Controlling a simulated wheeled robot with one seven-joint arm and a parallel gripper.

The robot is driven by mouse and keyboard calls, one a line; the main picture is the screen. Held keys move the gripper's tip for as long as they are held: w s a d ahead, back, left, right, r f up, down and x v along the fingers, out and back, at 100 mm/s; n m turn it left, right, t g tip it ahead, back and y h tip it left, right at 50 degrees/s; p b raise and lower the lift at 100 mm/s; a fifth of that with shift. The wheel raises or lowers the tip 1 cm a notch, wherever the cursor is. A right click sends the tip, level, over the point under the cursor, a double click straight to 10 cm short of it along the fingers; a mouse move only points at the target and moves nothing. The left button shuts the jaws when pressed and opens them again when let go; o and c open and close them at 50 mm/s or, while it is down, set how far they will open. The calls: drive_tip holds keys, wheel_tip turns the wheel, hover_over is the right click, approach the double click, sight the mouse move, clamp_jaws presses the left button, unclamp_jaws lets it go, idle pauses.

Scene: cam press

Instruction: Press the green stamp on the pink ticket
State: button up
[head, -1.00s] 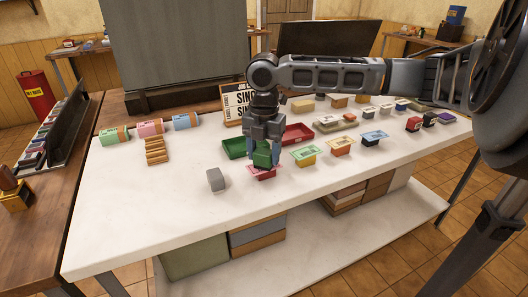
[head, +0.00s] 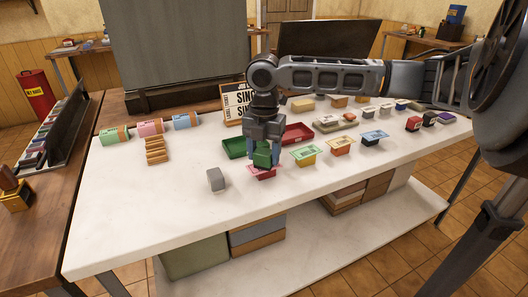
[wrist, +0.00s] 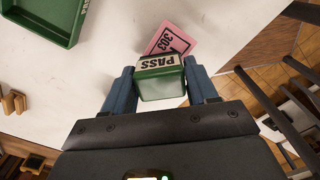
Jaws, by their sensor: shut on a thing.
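The green stamp (head: 262,156) is held upright between the two fingers of my gripper (head: 264,160). In the wrist view the stamp (wrist: 160,84) shows a "PASS" label, and my gripper (wrist: 162,88) is shut on its sides. In the wrist view part of the ticket (wrist: 172,40), printed "303", sticks out beyond the stamp. The stamp hides the rest. I cannot tell whether the stamp's underside touches the ticket.
A green tray (head: 234,148) and a red tray (head: 298,133) stand behind the gripper. A grey block (head: 216,179) is to the left. A green ticket (head: 305,153), an orange ticket (head: 341,142) and a blue ticket (head: 374,136) sit on blocks to the right. The table's front left is clear.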

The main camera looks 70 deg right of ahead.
drive_tip(key=shift+r+p, duration=2.8)
drive_tip(key=shift+r, duration=0.7)
